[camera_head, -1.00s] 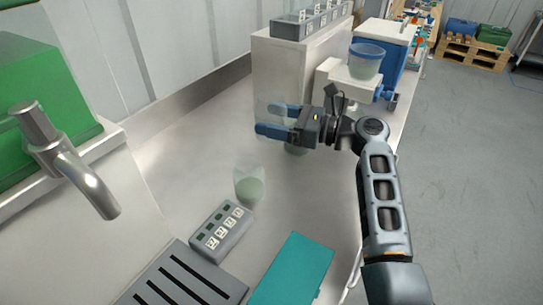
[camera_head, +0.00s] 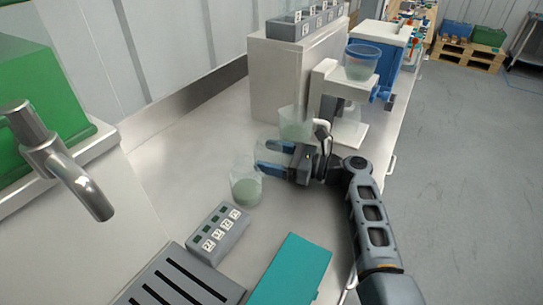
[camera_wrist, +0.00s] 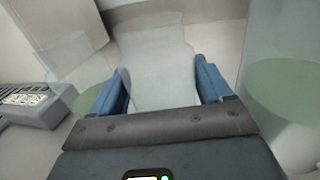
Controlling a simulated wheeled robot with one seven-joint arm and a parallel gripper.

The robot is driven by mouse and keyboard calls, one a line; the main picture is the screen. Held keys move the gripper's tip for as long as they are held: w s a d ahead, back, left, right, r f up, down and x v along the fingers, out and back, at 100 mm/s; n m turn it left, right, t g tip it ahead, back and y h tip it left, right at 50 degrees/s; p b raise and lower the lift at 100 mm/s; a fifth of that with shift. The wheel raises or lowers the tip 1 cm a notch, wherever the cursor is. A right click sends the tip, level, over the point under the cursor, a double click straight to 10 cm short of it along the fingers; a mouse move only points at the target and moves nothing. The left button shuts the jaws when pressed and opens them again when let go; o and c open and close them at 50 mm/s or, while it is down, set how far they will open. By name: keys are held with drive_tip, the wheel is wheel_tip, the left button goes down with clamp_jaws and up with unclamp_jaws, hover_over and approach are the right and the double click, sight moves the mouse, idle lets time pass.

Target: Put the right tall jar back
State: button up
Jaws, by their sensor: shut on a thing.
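My gripper (camera_head: 272,157) is shut on a clear, pale tall jar (camera_head: 268,150), low over the bench between two other jars. The held jar shows between the blue fingers in the wrist view (camera_wrist: 160,72). A clear jar with pale green contents (camera_head: 246,188) stands just left of and nearer than my fingers. Another clear jar (camera_head: 293,122) stands behind them; it shows large at the right in the wrist view (camera_wrist: 280,90), with a green area inside. I cannot tell whether the held jar's base touches the bench.
A grey box with labelled buttons (camera_head: 218,230), a slotted dark tray (camera_head: 185,285) and a teal pad (camera_head: 295,272) lie in front. A white stand (camera_head: 325,85) holds a blue-rimmed cup (camera_head: 362,62) at the right. A tap (camera_head: 60,160) is at the left.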

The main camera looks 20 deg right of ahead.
drive_tip(key=shift+f, duration=0.2)
drive_tip(key=o, duration=0.9)
drive_tip(key=shift+c, duration=0.2)
drive_tip(key=shift+r, duration=0.1)
drive_tip(key=shift+r, duration=0.15)
drive_tip(key=b+v, duration=0.1)
drive_tip(key=v, duration=1.1)
